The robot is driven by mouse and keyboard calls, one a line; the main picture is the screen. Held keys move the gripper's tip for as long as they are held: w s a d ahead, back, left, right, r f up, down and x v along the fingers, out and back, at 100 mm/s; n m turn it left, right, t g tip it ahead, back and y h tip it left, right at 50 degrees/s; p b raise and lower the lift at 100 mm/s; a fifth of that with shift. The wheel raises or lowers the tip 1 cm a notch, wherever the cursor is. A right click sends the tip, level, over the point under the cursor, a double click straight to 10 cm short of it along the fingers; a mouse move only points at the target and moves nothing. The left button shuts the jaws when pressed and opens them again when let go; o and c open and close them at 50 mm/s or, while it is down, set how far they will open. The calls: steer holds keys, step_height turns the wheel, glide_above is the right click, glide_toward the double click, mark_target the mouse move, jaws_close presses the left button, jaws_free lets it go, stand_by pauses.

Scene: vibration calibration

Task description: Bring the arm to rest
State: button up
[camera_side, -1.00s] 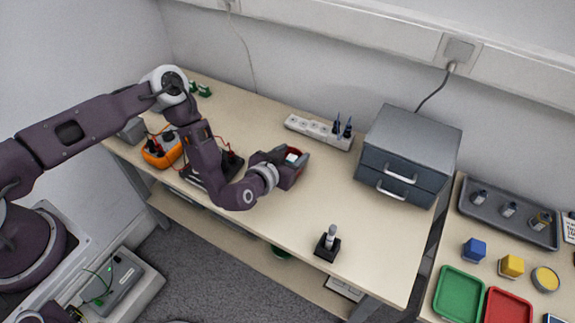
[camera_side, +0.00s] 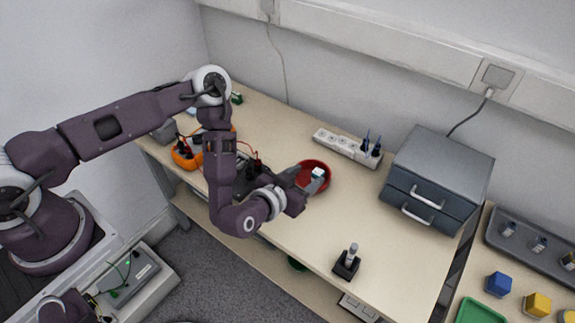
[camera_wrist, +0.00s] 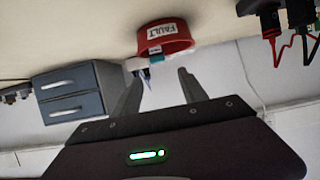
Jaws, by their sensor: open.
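My gripper (camera_side: 306,180) is at the end of the bent purple arm, over the middle of the table, close beside a red bowl (camera_side: 322,163). In the wrist view my gripper (camera_wrist: 157,78) is open, its two grey fingers spread with nothing between them. The same red bowl (camera_wrist: 178,46) shows just beyond the fingertips with a "FAULT" label. A small white and teal piece (camera_side: 318,172) shows at the bowl; it also shows at the rim in the wrist view (camera_wrist: 157,58). I cannot tell whether the fingers touch the bowl.
A grey drawer unit (camera_side: 440,170) and a white power strip (camera_side: 340,143) stand behind. An orange meter (camera_side: 183,157) with red leads is at the left. A dark holder with a cylinder (camera_side: 347,263) stands near the front edge. The table's front right is mostly clear.

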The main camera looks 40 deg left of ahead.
steer(key=w+d+r+m+g+h, duration=0.1)
steer(key=w+r+h, duration=0.1)
steer(key=r, duration=0.5)
steer(key=w+d+r+m+g+h, duration=0.1)
steer(key=w+r+m, duration=0.15)
steer(key=r, duration=0.45)
steer(key=s+a+r+g, duration=0.1)
steer(key=s+a+r, duration=0.25)
steer(key=r, duration=0.55)
steer(key=s+a+r+n+g+y, duration=0.1)
steer(key=s+a+r, duration=0.35)
steer(key=s, duration=0.25)
steer(key=s+a+r+g+y, duration=0.1)
steer(key=s+a+r+g, duration=0.15)
steer(key=s+r, duration=0.4)
steer(key=s+a+n, duration=0.1)
steer(key=s+a, duration=0.1)
steer(key=s, duration=0.7)
steer(key=s+a+n+g+y, duration=0.1)
steer(key=s+a, duration=0.1)
steer(key=s, duration=0.7)
steer(key=shift+a+f, duration=0.35)
steer(key=shift+w+n+g, duration=0.1)
steer(key=shift+n+g, duration=0.15)
steer(key=shift+c, duration=0.2)
